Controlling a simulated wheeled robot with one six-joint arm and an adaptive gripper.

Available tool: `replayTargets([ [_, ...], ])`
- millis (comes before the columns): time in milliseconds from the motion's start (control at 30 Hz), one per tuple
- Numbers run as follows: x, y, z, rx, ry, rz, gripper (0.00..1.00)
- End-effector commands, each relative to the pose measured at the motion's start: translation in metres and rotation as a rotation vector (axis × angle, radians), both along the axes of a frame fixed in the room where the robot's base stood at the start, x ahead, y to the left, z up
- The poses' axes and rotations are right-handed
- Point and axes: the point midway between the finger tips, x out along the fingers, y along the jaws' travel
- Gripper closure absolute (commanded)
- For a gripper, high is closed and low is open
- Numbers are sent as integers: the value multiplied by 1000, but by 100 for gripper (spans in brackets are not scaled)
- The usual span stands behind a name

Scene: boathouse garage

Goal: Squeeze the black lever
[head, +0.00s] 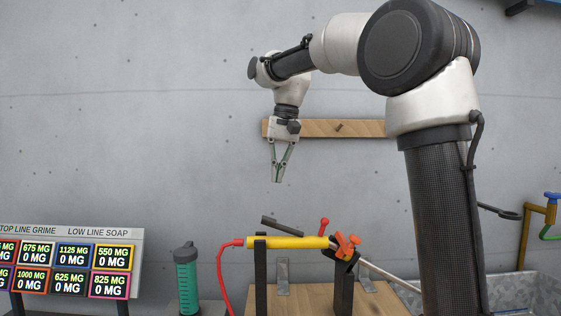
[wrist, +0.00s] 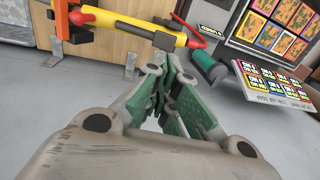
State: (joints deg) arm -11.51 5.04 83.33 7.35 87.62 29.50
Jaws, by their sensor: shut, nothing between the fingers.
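The black lever (head: 283,225) is a short dark bar, tilted, just above the yellow tube (head: 290,242). The tube lies level across two black uprights, with an orange part (head: 347,246) at its right end and a red ball-ended knob (head: 324,224). My gripper (head: 277,180) points down above the lever, apart from it, with its fingers together and nothing between them. In the wrist view the green fingers (wrist: 175,80) meet near the yellow tube (wrist: 140,28). A dark piece (wrist: 166,41) beside the tube looks like the lever, partly behind the fingers.
A red hose (head: 222,275) curves down from the tube's left end. A teal bottle (head: 187,280) stands to its left. A label board (head: 75,262) is at far left. A wooden rail (head: 345,128) is on the wall behind my gripper. A metal basin (head: 525,292) is at right.

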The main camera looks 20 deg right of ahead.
Motion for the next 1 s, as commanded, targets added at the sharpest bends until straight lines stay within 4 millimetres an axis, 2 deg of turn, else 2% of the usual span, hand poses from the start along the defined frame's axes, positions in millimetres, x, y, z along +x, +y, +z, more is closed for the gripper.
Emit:
replayTargets([
  [100,-1,-5,18,0,-2,-1,100],
  [300,-3,-10,33,0,0,-1,100],
  [1000,-3,-10,34,0,0,0,100],
])
